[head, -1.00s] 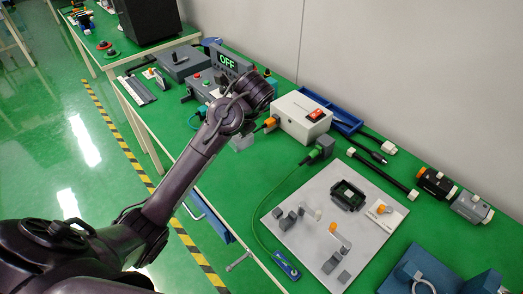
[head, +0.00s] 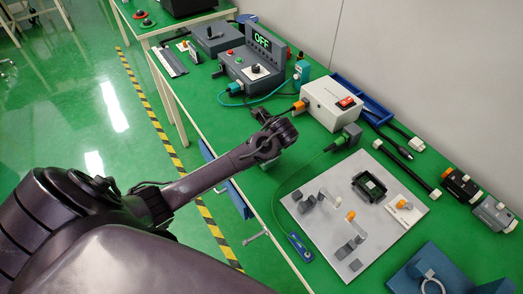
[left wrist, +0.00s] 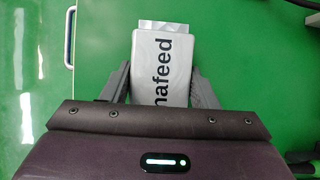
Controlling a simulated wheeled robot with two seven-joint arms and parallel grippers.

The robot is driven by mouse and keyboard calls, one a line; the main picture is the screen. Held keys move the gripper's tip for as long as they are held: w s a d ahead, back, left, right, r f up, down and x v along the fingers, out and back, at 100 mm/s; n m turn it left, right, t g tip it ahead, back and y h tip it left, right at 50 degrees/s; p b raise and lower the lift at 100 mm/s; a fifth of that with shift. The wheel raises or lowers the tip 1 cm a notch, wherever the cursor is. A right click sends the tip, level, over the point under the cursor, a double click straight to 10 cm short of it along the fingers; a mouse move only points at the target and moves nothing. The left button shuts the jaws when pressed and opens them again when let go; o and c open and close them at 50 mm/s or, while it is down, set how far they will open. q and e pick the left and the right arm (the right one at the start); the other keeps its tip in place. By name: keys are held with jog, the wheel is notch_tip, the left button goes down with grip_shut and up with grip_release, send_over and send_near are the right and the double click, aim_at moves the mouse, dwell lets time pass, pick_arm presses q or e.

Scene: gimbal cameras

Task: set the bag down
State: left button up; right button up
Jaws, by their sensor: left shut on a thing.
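The bag (left wrist: 163,52) is a flat silver-grey packet with dark lettering ending in "nafeed" and a paler top strip. It shows in the left wrist view between the fingers of my left gripper (left wrist: 161,88), which is shut on it. The green tabletop (left wrist: 250,60) lies beneath; I cannot tell whether the bag touches it. In the head view my left wrist hangs over the table's front part, and the bag and fingers are hidden there. My right gripper is in neither view.
A white box with a red switch (head: 335,103) stands just beyond my wrist. A grey board with fixtures (head: 362,240) lies to the right, with a green cable (head: 276,199) along its left. A control box reading OFF (head: 255,67) stands behind. The table's front edge is close.

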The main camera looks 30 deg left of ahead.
pick_arm(q)
notch_tip(320, 180, down, 2)
jog(key=shift+f, duration=0.2)
